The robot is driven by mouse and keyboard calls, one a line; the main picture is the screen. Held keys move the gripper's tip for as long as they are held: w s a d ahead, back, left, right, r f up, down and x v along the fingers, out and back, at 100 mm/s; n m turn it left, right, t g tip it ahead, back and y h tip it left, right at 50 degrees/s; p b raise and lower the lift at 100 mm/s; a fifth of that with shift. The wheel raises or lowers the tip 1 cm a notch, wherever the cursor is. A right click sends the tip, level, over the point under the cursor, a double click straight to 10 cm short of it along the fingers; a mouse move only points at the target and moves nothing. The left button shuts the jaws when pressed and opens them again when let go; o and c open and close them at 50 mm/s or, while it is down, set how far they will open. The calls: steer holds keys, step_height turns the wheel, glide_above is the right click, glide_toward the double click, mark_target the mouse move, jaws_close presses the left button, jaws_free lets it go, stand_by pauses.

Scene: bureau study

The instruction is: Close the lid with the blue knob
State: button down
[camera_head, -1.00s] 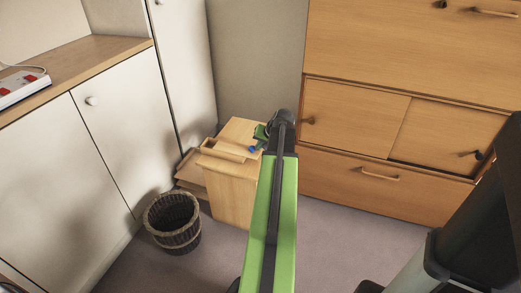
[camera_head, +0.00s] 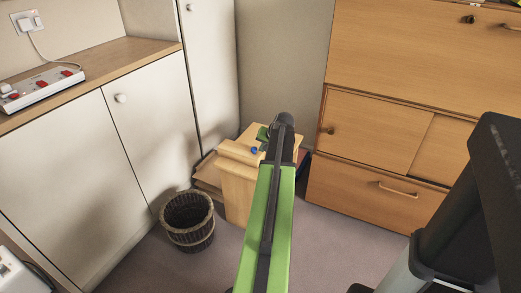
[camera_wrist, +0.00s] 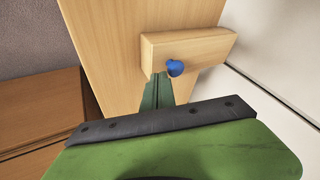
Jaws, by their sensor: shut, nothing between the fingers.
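A small blue knob (camera_head: 254,150) sits on a pale wooden box (camera_head: 238,192) in the corner. In the wrist view the blue knob (camera_wrist: 174,67) is on a light wooden bar (camera_wrist: 205,45), beside a broad wooden panel (camera_wrist: 120,45). I cannot tell which of these pieces is the lid or how far it stands open. My gripper (camera_head: 262,135) is over the box, close to the knob, and my arm hides part of the box. In the wrist view my gripper (camera_wrist: 158,88) is shut and empty, its green fingertips just below the knob. I cannot tell whether they touch it.
A dark wicker basket (camera_head: 187,220) stands on the floor left of the box. White cupboards (camera_head: 140,135) line the left, with a power strip (camera_head: 40,88) on the counter. A wooden bureau (camera_head: 385,140) stands on the right. The grey floor (camera_head: 325,235) before it is clear.

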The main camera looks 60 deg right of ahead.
steer(key=s+d+f+p+v, duration=0.1)
steer(key=s+p+v, duration=0.1)
steer(key=p+v, duration=0.7)
steer(key=v, duration=0.3)
